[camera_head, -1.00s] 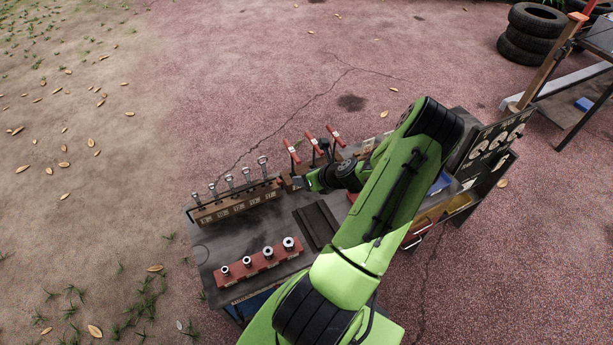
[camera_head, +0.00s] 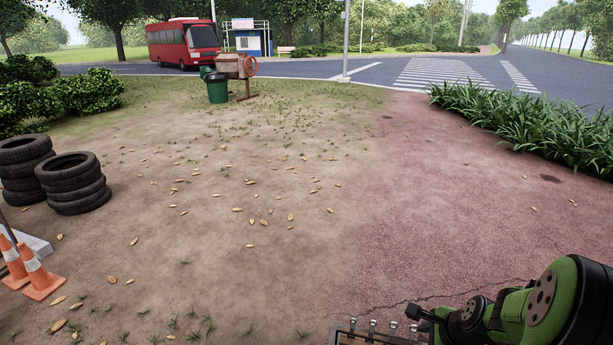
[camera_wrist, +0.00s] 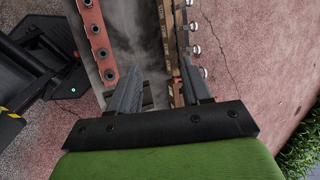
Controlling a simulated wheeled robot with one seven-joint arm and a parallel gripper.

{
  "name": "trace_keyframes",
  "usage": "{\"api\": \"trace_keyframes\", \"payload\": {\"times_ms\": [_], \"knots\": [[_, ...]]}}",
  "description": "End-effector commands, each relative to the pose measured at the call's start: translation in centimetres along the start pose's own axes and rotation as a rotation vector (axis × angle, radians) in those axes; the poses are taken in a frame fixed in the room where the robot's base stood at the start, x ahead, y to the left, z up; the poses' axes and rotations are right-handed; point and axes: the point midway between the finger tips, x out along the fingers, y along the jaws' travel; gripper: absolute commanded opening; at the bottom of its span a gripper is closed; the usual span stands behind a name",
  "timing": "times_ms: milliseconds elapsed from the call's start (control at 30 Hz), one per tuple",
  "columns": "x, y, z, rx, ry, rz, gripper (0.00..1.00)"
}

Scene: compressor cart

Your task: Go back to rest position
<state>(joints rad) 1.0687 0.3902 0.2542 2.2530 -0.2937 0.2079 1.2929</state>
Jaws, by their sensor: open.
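My gripper (camera_wrist: 162,92) shows in the wrist view with its two dark fingers apart and nothing between them. It is above the cart top (camera_wrist: 140,40), between the red socket rack (camera_wrist: 95,38) on the left and the wooden tool rack (camera_wrist: 181,50) on the right. Whether the fingers touch anything below is hard to tell. In the head view my green arm is at the bottom right corner, and the gripper end points left over the tool rack (camera_head: 352,337). Most of the cart is below the picture there.
In the head view, stacked tyres (camera_head: 74,183) and orange cones (camera_head: 40,275) stand at the left. A green bin (camera_head: 216,88) and a concrete mixer (camera_head: 236,66) are farther back. Open dirt fills the middle. Tall plants (camera_head: 530,120) edge the right.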

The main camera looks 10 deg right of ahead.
Motion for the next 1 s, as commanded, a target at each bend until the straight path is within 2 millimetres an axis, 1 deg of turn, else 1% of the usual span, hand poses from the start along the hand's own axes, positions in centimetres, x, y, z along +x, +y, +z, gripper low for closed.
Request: {"api": "trace_keyframes", "payload": {"times_ms": [33, 67, 100, 167, 200, 267, 300, 333, 400, 433, 500, 600, 700, 1000], "knots": [[-2.1, 0.1, 3.2, -0.228, 0.03, 0.02, 0.48], [-3.3, 0.4, 4.9, -0.359, 0.044, 0.036, 0.48], [-5.0, 1.0, 7.0, -0.531, 0.061, 0.052, 0.48], [-7.5, 2.3, 9.8, -0.78, 0.081, 0.072, 0.48], [-9.3, 3.3, 11.5, -0.939, 0.091, 0.08, 0.48], [-11.9, 5.2, 13.7, -1.171, 0.101, 0.084, 0.48], [-13.6, 6.6, 14.9, -1.322, 0.102, 0.082, 0.48], [-14.7, 7.7, 15.6, -1.429, 0.102, 0.078, 0.48], [-17.1, 10.2, 16.6, -1.655, 0.094, 0.063, 0.48], [-18.0, 11.2, 16.8, -1.738, 0.088, 0.054, 0.48], [-19.3, 13.1, 16.9, -1.893, 0.072, 0.035, 0.48], [-20.3, 14.6, 16.8, -2.017, 0.056, 0.017, 0.48], [-20.5, 14.9, 16.8, -2.048, 0.051, 0.014, 0.48], [-20.5, 14.9, 16.8, -2.048, 0.051, 0.014, 0.48]]}}
